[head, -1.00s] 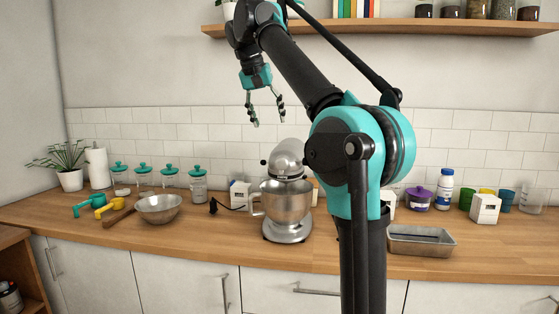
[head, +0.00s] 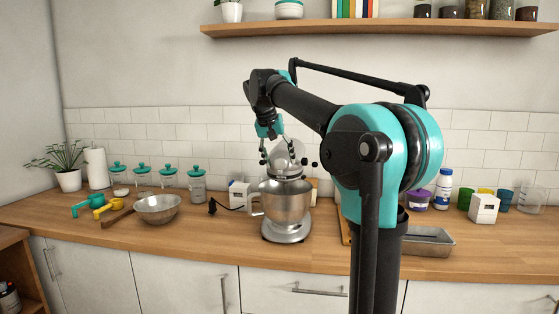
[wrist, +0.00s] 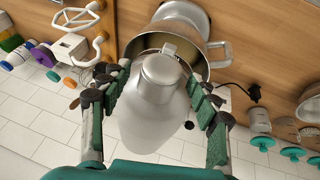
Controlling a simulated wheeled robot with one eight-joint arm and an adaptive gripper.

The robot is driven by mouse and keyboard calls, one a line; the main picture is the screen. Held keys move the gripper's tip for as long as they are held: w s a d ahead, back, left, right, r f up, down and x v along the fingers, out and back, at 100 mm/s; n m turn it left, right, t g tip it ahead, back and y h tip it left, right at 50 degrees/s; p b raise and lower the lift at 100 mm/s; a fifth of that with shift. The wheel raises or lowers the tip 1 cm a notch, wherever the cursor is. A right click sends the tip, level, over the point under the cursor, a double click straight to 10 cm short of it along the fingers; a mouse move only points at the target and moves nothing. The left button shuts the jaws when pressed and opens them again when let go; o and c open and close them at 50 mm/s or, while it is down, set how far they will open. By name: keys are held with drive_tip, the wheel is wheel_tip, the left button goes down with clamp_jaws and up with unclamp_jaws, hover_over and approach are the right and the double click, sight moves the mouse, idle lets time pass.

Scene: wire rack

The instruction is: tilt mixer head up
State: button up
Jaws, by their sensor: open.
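The silver stand mixer stands on the wooden counter, with its metal bowl (head: 287,201) below its head. The mixer head (head: 291,152) is rounded and smooth; its exact tilt is hard to tell. In the wrist view the mixer head (wrist: 157,112) fills the middle, with the bowl (wrist: 218,50) behind it. My gripper (head: 284,157) is at the mixer head, coming down from above. In the wrist view my gripper (wrist: 158,80) is open, with one finger on each side of the head. Whether the fingers touch it cannot be told.
A metal bowl (head: 158,208) and yellow and teal scoops lie left of the mixer. Lidded jars (head: 196,184) stand along the wall. A metal pan (head: 430,243) is at right, partly hidden by my arm. A shelf (head: 400,27) hangs above. The counter's front left is clear.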

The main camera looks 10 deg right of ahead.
drive_tip(key=shift+f, duration=0.1)
drive_tip(key=shift+c, duration=0.5)
clamp_jaws()
drive_tip(key=shift+g, duration=0.7)
drive_tip(key=shift+w+d+r, duration=0.15)
drive_tip(key=shift+w+r, duration=0.15)
drive_tip(key=shift+r, duration=0.4)
drive_tip(key=shift+w+d+r, duration=0.1)
drive_tip(key=shift+w+r, duration=0.15)
drive_tip(key=shift+r, duration=0.45)
drive_tip(key=shift+w+d+r, duration=0.15)
drive_tip(key=shift+w+r, duration=0.15)
drive_tip(key=shift+r, duration=0.4)
drive_tip(key=shift+o, duration=0.5)
unclamp_jaws()
drive_tip(key=shift+y, duration=0.3)
